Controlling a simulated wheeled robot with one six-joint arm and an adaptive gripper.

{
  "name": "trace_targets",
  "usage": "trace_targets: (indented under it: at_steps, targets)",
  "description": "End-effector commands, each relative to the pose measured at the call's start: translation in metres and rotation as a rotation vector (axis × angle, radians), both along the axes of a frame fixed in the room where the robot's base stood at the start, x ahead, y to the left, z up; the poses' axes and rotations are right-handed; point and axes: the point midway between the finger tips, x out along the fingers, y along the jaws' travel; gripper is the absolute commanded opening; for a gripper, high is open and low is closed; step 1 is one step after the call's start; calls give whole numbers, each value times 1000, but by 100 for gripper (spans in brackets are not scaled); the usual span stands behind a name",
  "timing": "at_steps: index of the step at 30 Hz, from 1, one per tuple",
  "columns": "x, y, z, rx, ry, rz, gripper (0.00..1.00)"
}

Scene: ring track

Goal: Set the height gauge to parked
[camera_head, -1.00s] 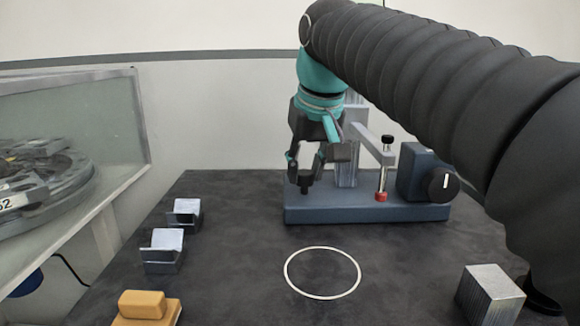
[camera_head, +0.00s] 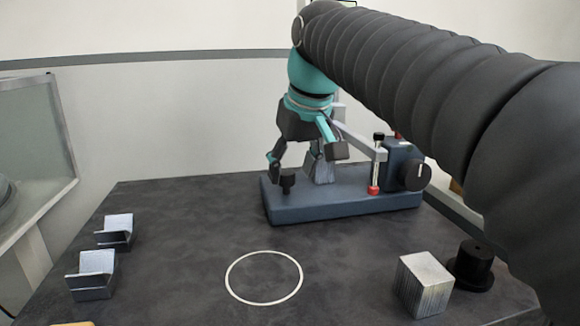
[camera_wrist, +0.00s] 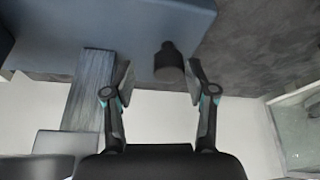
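The height gauge has a dark blue base (camera_head: 345,204) at the back of the dark table, with a grey column (camera_head: 322,168), a side arm and a thin red-tipped rod (camera_head: 374,178). A blue block with a round black dial (camera_head: 417,176) stands at its right end. A short black knob (camera_head: 287,182) stands upright on the left part of the base. My gripper (camera_head: 302,164) is open just above the base. In the wrist view the knob (camera_wrist: 168,62) shows between the spread fingers (camera_wrist: 160,80), apart from both. The column's upper part is hidden behind my arm.
Two grey V-shaped blocks (camera_head: 97,272) sit at left. A white ring (camera_head: 264,278) is marked on the table. A metal cube (camera_head: 424,283) and a black cylinder (camera_head: 471,266) stand at front right. The table middle is clear.

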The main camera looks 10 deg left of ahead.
Motion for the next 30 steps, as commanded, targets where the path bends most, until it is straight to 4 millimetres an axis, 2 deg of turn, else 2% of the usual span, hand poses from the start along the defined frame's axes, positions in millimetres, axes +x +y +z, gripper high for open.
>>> trace_targets:
  at_steps: [7,11,14,24,30]
  targets:
    - [-2,4,1,2,1,7,57]
    - [-4,2,8,3,0,7,57]
    - [-8,-1,21,5,-2,6,57]
    - [-28,-16,82,4,-2,3,57]
    - [-36,-21,103,3,0,2,57]
